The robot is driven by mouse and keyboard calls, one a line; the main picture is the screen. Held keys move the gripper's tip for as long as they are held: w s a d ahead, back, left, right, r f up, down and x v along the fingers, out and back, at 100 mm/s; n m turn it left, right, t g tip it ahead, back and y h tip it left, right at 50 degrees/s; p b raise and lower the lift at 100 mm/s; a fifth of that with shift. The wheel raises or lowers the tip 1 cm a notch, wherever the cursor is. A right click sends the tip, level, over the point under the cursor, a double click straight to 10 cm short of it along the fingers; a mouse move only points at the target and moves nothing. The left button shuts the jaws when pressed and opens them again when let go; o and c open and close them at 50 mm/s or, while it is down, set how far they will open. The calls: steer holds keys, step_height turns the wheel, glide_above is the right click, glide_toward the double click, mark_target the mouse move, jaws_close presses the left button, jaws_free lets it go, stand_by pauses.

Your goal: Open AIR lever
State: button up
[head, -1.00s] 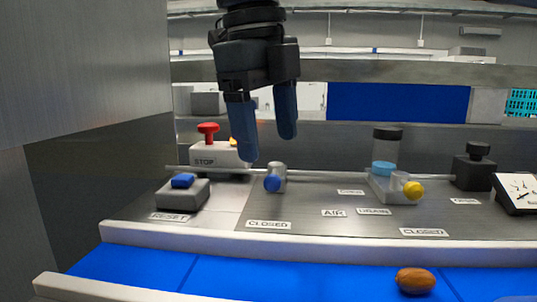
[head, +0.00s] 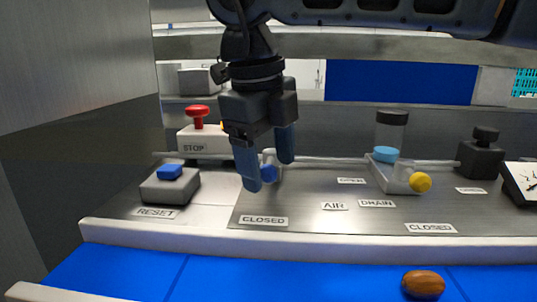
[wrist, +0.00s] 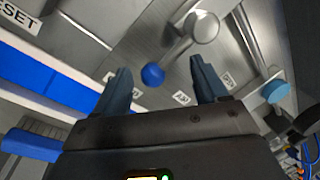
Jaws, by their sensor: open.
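The AIR lever is a metal valve with a blue ball knob (head: 268,174), standing at the left of the grey panel above a CLOSED label (head: 263,220). In the wrist view the blue knob (wrist: 153,74) lies between my two fingertips, just past them, with its metal hub (wrist: 202,27) above right. My gripper (head: 268,175) is open, pointing down, its fingers partly in front of the lever in the head view. I cannot tell whether a finger touches the knob. The AIR label (head: 334,206) sits to the right.
A RESET button box (head: 170,187) and a red STOP button (head: 197,113) stand to the left. The yellow-knobbed DRAIN lever (head: 420,182) is to the right. A white rail and a blue belt (head: 270,272) with a brown date (head: 423,284) lie in front.

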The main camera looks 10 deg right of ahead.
steer(key=shift+c, duration=0.4)
jaws_close()
stand_by(0.4)
